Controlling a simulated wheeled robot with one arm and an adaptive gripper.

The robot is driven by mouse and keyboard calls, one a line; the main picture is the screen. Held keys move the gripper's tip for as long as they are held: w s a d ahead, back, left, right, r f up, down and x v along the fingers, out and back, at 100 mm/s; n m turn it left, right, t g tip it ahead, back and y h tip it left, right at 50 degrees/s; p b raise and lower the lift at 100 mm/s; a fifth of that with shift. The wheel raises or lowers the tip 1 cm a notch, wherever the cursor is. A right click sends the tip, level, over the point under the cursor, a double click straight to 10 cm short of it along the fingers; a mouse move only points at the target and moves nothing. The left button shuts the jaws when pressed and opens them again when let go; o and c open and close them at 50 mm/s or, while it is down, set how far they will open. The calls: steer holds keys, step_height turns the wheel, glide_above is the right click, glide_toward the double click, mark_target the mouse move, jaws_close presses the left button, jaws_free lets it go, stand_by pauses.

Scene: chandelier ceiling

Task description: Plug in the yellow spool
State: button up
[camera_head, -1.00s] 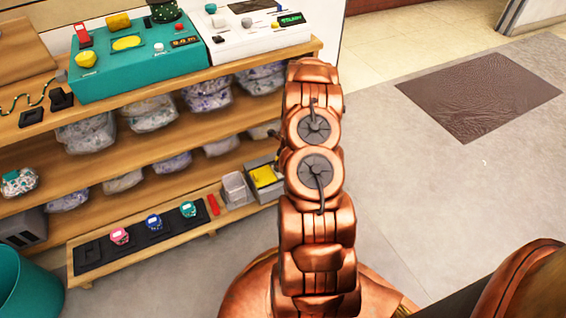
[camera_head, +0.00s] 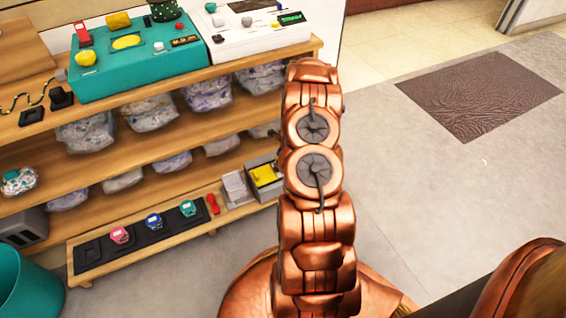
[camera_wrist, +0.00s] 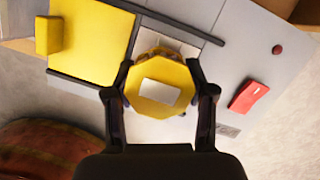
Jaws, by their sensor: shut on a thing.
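The yellow spool (camera_wrist: 135,102), octagonal with a white label on top, sits between the two black fingers of my gripper (camera_wrist: 160,92) in the wrist view. My gripper is shut on it. Just beyond the spool is a pale square area (camera_wrist: 181,46) on the grey surface, partly covered by the spool. I cannot tell whether the spool touches the surface below. In the head view my copper arm hides both gripper and spool.
A red piece (camera_wrist: 249,96) and a dark red knob (camera_wrist: 277,49) lie right of the spool. A yellow panel (camera_wrist: 95,45) is at left; a grey-boxed yellow piece also shows in the head view (camera_head: 263,174). Pink, blue and green spools stand in a black strip (camera_head: 90,253) on the low shelf.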

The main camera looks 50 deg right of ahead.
steer(key=shift+f, duration=0.3)
stand_by(0.4)
steer(key=o, duration=1.3)
steer(key=o, duration=0.3)
steer(key=shift+r, duration=0.1)
steer(key=shift+r+p, duration=3.7)
steer(key=shift+p, duration=0.75)
